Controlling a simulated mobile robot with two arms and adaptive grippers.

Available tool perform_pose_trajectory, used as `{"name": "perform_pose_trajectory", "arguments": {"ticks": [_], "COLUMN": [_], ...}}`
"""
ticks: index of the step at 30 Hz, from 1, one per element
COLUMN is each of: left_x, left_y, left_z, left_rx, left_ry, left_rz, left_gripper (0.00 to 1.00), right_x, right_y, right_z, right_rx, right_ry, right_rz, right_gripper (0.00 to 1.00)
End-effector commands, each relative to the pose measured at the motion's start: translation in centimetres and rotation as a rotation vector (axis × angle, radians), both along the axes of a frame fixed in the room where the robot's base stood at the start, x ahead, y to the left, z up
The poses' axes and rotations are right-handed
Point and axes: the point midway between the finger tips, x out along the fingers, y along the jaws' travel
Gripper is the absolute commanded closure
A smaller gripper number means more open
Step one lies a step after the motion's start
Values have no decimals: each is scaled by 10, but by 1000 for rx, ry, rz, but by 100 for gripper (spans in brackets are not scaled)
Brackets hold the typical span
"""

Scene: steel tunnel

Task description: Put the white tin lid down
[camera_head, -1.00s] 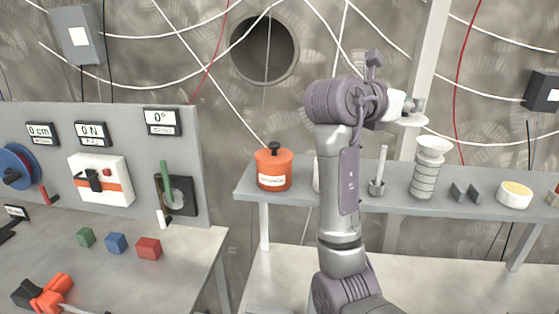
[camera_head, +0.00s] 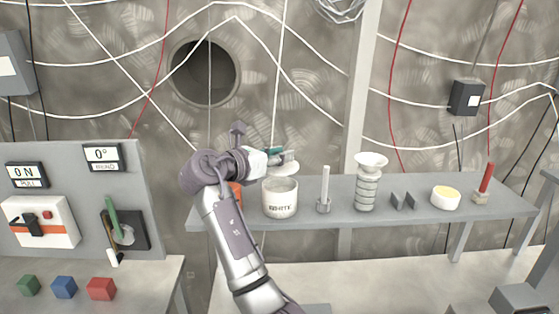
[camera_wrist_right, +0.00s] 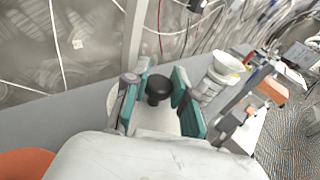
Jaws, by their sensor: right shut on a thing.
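My right gripper (camera_head: 284,154) is shut on the white tin lid (camera_head: 284,169) and holds it roughly level, just above the white tin (camera_head: 280,203). A narrow gap seems to show between lid and rim. In the right wrist view the teal fingers (camera_wrist_right: 160,98) stand either side of the lid's black knob (camera_wrist_right: 158,88); the pale lid (camera_wrist_right: 155,118) lies below it, partly hidden. My left gripper is not in view.
An orange tin (camera_head: 237,190) is mostly hidden behind my right arm, left of the white tin.

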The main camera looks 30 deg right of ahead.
Motion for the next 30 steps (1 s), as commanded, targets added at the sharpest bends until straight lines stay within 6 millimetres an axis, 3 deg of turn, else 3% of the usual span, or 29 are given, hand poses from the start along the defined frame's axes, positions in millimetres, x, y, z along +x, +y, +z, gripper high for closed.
{"name": "perform_pose_trajectory", "arguments": {"ticks": [6, 29, 30], "left_x": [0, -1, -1], "left_y": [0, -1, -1], "left_z": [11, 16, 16], "left_rx": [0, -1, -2], "left_ry": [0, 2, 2], "left_rz": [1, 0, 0], "left_gripper": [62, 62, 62], "right_x": [-1, -1, -1], "right_y": [0, 0, 0], "right_z": [-24, -37, -37], "right_rx": [0, 0, 0], "right_ry": [2, 1, 1], "right_rz": [0, 0, 0], "right_gripper": [100, 100, 67]}}
